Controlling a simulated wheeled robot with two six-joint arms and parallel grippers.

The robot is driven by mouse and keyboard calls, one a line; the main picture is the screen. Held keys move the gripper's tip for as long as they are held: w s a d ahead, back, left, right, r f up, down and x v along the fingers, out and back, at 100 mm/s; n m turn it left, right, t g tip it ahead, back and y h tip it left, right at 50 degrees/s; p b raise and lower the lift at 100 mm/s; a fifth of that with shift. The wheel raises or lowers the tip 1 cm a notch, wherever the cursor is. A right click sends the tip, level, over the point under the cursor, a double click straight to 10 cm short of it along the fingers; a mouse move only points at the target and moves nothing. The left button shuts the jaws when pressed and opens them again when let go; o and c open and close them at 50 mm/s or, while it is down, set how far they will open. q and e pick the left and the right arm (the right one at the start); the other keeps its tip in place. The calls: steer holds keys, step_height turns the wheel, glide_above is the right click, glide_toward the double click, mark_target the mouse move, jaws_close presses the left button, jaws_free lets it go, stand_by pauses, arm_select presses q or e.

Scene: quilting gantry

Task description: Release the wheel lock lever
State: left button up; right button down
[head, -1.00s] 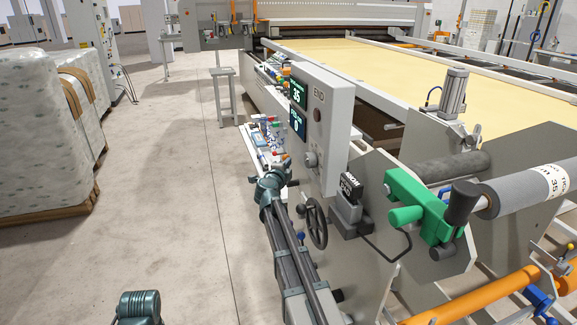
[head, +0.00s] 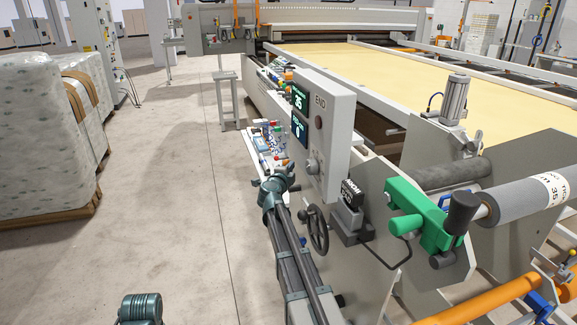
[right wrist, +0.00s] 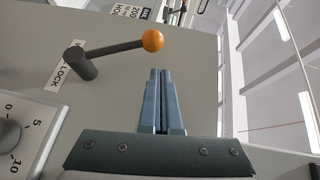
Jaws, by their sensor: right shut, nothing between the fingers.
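The wheel lock lever (right wrist: 118,48) is a dark rod in the right wrist view. It runs from a dark round hub (right wrist: 80,64) to an orange ball knob (right wrist: 152,40). A partly covered label reading LOCK (right wrist: 58,72) is beside the hub. My right gripper (right wrist: 161,72) is shut and empty, its fingertips just below the knob in the picture, with a visible gap. In the head view my right gripper (head: 291,174) is small, beside the grey control box. I cannot make out the lever there.
The grey control box (head: 332,130) with screens stands close to my right arm. A handwheel (head: 315,231), a green clamp (head: 428,217) and a roller (head: 520,200) are to the right. The floor (head: 180,220) at left is clear up to the wrapped pallet load (head: 40,140).

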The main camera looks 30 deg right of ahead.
steer(key=r+p+v, duration=0.2)
steer(key=v, duration=0.9)
steer(key=shift+s+d+p, duration=0.3)
steer(key=shift+d+p, duration=0.05)
